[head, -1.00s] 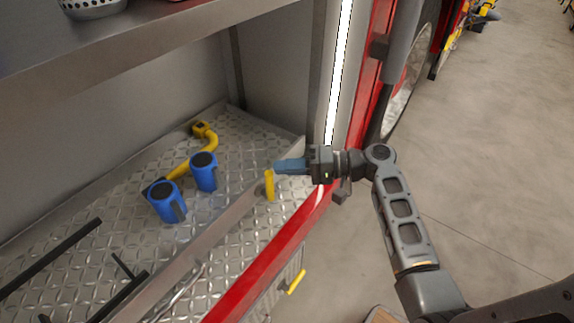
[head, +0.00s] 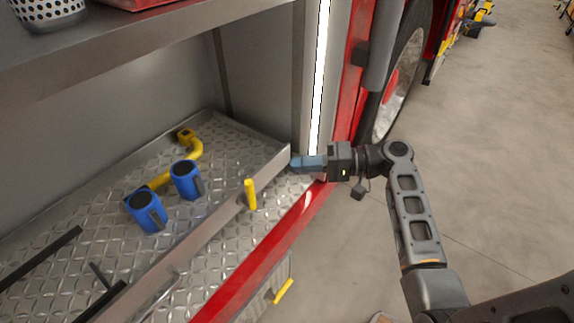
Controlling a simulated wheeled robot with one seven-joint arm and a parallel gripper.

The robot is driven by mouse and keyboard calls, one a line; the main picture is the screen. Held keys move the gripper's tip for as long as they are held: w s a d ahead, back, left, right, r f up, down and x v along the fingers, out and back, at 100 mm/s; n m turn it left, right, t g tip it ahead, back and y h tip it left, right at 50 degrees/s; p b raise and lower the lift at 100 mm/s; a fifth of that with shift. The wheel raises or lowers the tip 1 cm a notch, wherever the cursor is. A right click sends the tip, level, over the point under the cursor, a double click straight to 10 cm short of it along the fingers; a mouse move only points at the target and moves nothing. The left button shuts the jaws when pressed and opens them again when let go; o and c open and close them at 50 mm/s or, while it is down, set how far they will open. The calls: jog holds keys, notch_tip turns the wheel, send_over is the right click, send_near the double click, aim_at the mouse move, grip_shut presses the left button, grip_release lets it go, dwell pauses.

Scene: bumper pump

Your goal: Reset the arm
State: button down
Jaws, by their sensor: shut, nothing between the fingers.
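My gripper (head: 297,163) is at the right end of the open compartment, just above the red edge. Its blue fingers point left and are shut with nothing between them. My arm reaches in from the lower right. Below and left of the fingers, a yellow handle (head: 250,194) stands upright on the grey tray wall (head: 220,217), apart from the gripper.
Two blue cylinders (head: 147,212) and (head: 186,180) stand on the diamond-plate floor (head: 90,225) beside a curved yellow pipe (head: 192,150). Black bars (head: 42,258) lie at the lower left. A shelf (head: 150,40) hangs above. Open concrete floor (head: 500,180) lies right.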

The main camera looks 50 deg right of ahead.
jog(key=shift+v, duration=2.35)
jog(key=shift+a+f, duration=0.1)
jog(key=s+a+f+m+g+h, duration=0.15)
jog(key=s+a+f+h, duration=0.3)
jog(key=a+f, duration=0.45)
jog(key=s+a+f+n+g+h+p, duration=0.2)
jog(key=s+a+h, duration=0.3)
jog(key=s, duration=0.4)
jog(key=s+a+r+n+t, duration=0.2)
jog(key=s+a+r+n, duration=0.2)
jog(key=r, duration=0.7)
jog(key=s+a+r+n+t+p, duration=0.1)
jog(key=s+a+r+n+t, duration=0.2)
jog(key=s+r, duration=0.4)
notch_tip(320, 180, up, 4)
jog(key=shift+a+r+n+p, duration=0.2)
jog(key=shift+a+n+p, duration=0.1)
jog(key=shift+a+n, duration=0.35)
